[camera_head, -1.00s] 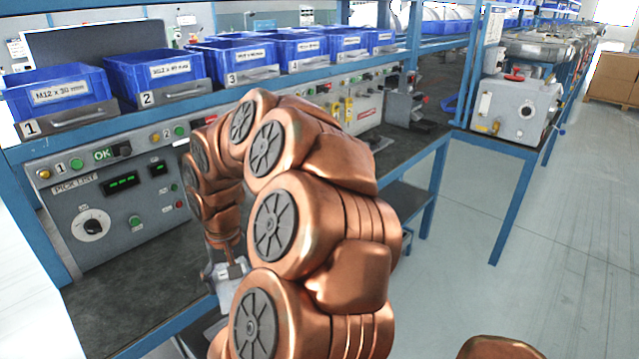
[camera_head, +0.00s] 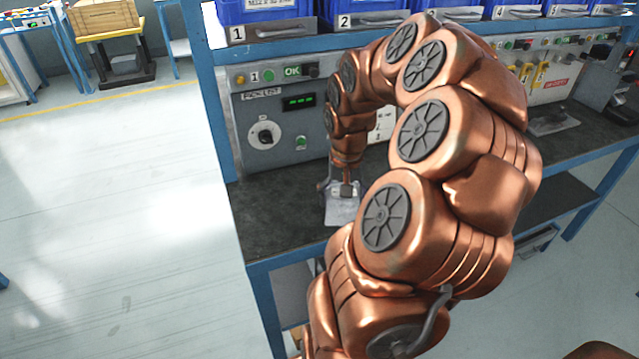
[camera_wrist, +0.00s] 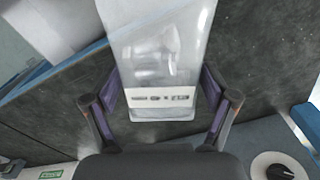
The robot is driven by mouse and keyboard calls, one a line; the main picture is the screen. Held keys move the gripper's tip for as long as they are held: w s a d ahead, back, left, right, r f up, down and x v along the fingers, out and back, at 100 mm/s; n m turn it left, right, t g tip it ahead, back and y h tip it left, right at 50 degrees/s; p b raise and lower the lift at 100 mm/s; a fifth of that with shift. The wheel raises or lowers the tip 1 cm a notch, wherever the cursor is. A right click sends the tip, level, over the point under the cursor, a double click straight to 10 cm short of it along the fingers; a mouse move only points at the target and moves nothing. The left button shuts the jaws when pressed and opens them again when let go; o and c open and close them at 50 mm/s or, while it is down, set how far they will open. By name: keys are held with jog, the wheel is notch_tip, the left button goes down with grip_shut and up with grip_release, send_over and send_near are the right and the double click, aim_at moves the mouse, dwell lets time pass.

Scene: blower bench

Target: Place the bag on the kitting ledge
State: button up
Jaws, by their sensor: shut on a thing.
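A clear, shiny bag (camera_wrist: 158,50) with a white printed label across its lower part is between the fingers of my gripper (camera_wrist: 160,92) in the wrist view. The fingers are shut on the bag's sides. In the head view the same bag (camera_head: 342,210) hangs below my gripper (camera_head: 343,188), over the dark worktop (camera_head: 280,215) near its front edge. I cannot tell whether the bag touches the worktop. No part is marked as the kitting ledge, so I cannot tell which surface it is. My arm hides the middle of the bench.
A grey control panel (camera_head: 262,118) with dial and lit displays stands behind the bag. Blue bins (camera_head: 262,10) sit on the shelf above it. The worktop is bare left of the bag. Open floor (camera_head: 110,210) lies to the left of the bench.

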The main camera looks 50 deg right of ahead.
jog(key=p, duration=0.2)
send_over(315, 199)
jog(key=shift+f, duration=2.2)
jog(key=shift+f, duration=0.25)
jog(key=o, duration=1.4)
jog(key=shift+c, duration=0.2)
jog(key=shift+r, duration=0.1)
notch_tip(315, 199, up, 12)
jog(key=shift+r+b, duration=0.15)
jog(key=shift+b, duration=0.2)
